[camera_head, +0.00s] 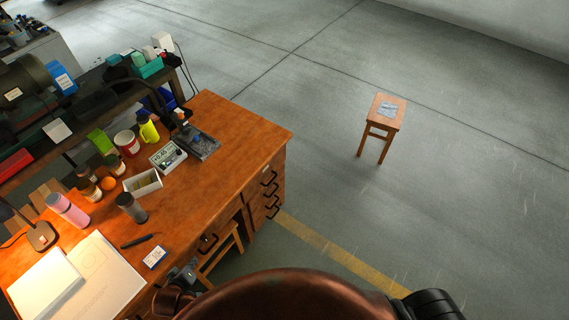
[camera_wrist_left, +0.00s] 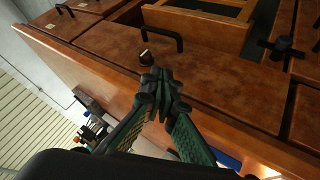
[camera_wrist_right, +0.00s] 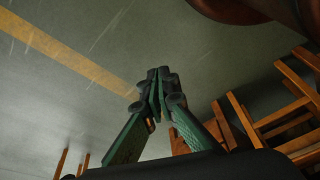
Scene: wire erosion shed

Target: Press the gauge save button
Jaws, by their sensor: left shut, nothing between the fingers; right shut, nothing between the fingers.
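A small pale grey-green box with a dark display and small controls (camera_head: 167,156), which looks like the gauge, sits on the wooden desk near its far edge. Its save button is too small to pick out. My left gripper (camera_head: 188,272) is low at the desk's front edge, well apart from the box. In the left wrist view its fingers (camera_wrist_left: 160,78) are shut and empty before the drawer fronts. My right gripper (camera_wrist_right: 160,80) is shut and empty over the floor in the right wrist view; the head view does not show its fingers.
A stool (camera_head: 387,110) stands on open floor at right. A wooden chair (camera_head: 222,258) is by the desk.

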